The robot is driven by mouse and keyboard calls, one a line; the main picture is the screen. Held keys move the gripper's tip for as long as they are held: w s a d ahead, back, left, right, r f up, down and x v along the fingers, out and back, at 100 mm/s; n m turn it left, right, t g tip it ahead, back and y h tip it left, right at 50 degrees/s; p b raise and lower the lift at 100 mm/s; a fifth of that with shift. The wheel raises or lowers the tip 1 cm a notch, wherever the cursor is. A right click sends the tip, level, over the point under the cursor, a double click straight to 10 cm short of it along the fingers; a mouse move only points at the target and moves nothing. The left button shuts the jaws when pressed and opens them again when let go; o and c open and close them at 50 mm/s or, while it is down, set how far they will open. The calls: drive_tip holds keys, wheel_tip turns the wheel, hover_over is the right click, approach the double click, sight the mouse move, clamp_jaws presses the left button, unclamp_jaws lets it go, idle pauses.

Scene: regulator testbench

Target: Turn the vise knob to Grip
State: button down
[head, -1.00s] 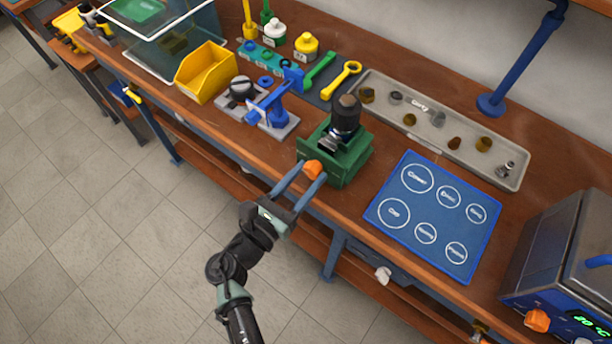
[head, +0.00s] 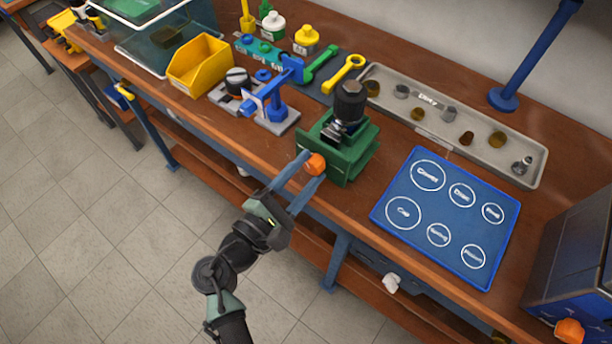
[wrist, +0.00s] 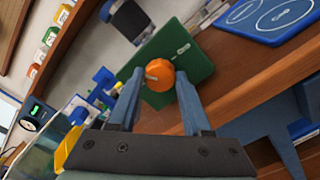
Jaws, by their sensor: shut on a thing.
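The green vise (head: 340,152) stands at the bench's front edge with a dark cylindrical part (head: 349,100) upright in it. Its orange knob (head: 315,164) is on the side facing me. My gripper (head: 307,170) reaches up from the front, and its two blue fingers are shut on the knob, one on each side. In the wrist view the knob (wrist: 159,75) sits between the fingertips, with a pale mark on its face and a small label on the green vise face (wrist: 183,48) beside it. I cannot read the label.
A blue mat (head: 388,212) with labelled circles lies right of the vise. A grey tray (head: 470,160) of small parts is behind it. A blue press-like tool (head: 275,105), a yellow bin (head: 200,65) and wrenches (head: 345,73) stand to the left and behind.

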drive_tip(key=m+b, duration=0.5)
drive_tip(key=m, duration=0.1)
drive_tip(key=shift+f+m+b, duration=0.3)
drive_tip(key=shift+b, duration=0.1)
drive_tip(key=m+b, duration=0.5)
drive_tip(key=shift+b, duration=0.3)
drive_tip(key=m+b, duration=0.7)
drive_tip(key=b, duration=0.1)
drive_tip(key=shift+m, duration=0.3)
drive_tip(key=m+b, duration=0.3)
drive_tip(key=shift+r, duration=0.1)
drive_tip(key=shift+r+m+b, duration=0.1)
drive_tip(key=shift+m+b, duration=0.65)
drive_tip(key=shift+m, duration=0.15)
drive_tip(key=shift+r, duration=0.1)
drive_tip(key=shift+c, duration=1.7)
unclamp_jaws()
